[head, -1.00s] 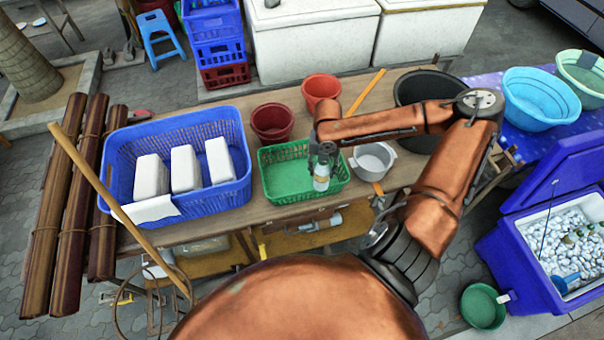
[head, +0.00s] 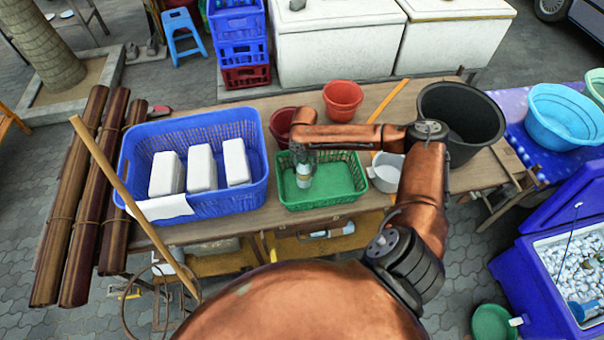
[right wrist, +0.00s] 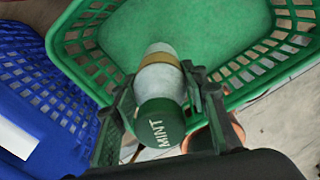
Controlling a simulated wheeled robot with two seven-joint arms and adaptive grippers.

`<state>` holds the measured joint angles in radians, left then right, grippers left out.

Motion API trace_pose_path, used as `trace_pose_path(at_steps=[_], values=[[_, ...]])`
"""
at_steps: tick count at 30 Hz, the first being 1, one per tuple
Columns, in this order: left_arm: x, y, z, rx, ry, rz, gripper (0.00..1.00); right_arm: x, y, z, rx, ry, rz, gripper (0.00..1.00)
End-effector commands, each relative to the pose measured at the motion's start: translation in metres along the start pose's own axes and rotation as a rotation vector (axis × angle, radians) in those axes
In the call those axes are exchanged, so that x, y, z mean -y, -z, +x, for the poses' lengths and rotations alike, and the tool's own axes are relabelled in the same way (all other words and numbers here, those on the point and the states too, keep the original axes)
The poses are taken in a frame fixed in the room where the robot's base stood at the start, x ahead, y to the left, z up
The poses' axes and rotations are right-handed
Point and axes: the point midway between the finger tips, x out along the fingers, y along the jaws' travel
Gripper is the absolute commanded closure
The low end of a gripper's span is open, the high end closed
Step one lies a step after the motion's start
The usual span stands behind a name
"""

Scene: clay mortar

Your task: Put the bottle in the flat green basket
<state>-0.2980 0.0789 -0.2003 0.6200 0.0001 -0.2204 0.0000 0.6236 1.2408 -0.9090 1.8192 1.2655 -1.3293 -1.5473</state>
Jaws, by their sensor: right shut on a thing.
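The bottle (head: 304,177) is pale with a green cap marked "MINT" in the right wrist view (right wrist: 160,125). My right gripper (head: 302,158) is shut on it from above. The flat green basket (head: 336,203) stands on the wooden table, with a solid green floor and slatted walls. The bottle is upright or nearly so, inside the basket's outline toward its left side. The right wrist view shows the basket floor (right wrist: 205,25) beyond the bottle. I cannot tell whether the bottle touches the floor. My left gripper is not in view.
A blue basket (head: 255,195) with three white blocks stands close on the left. A red pot (head: 343,97), a darker red pot (head: 281,122), a light pot (head: 385,174) and a large black tub (head: 462,105) surround the green basket. The basket's right half is clear.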

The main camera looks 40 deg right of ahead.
Motion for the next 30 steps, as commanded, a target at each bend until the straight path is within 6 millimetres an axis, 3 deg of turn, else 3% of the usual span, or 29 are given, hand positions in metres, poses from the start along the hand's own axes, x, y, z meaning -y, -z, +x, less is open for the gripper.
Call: trace_pose_path(at_steps=[5, 12, 23, 24, 30], values=[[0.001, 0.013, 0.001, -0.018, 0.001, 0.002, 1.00, -0.009, -0.003, 0.007, 0.002, -0.003, -0.002, 0.95], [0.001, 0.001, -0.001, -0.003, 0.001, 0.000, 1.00, -0.009, -0.003, 0.037, 0.001, -0.002, -0.002, 0.95], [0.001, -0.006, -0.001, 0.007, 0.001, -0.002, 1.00, -0.009, -0.003, 0.041, 0.001, -0.002, -0.002, 0.95], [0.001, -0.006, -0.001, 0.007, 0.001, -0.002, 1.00, -0.009, -0.003, 0.041, 0.001, -0.001, -0.002, 0.57], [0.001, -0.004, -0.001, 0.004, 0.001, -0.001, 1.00, -0.009, -0.003, 0.041, 0.001, -0.001, -0.002, 0.43]])
